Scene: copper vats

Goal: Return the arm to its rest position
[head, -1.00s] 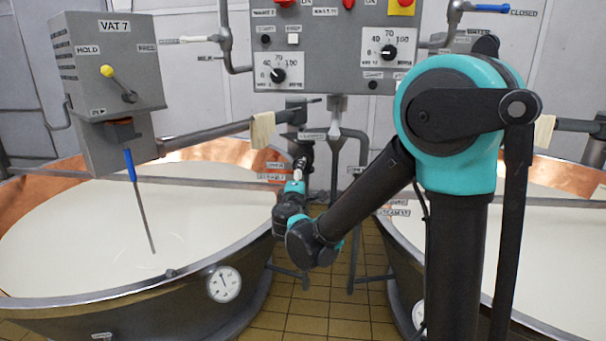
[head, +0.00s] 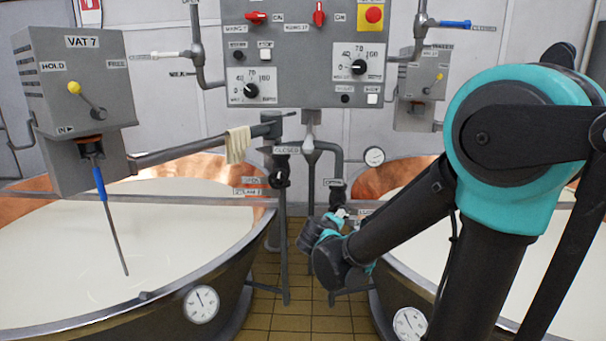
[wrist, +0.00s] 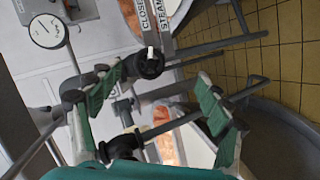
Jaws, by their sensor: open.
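My gripper (head: 340,214) is in the middle of the head view, at the end of my black and teal arm, which reaches down and left. It appears in front of the pipes between the two vats. In the wrist view my gripper (wrist: 162,80) is open, with its green-padded fingers well apart. Nothing is held between them. A black valve handle (wrist: 148,63) and grey pipes show behind the gap; I cannot tell how far off they are.
The left vat (head: 130,318) holds white liquid, with the VAT 7 box (head: 75,90) above it. The right vat (head: 388,295) is behind my arm. A control panel (head: 305,55) hangs on the wall. A cloth (head: 238,145) hangs on a pipe. Tiled floor (head: 300,322) shows between the vats.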

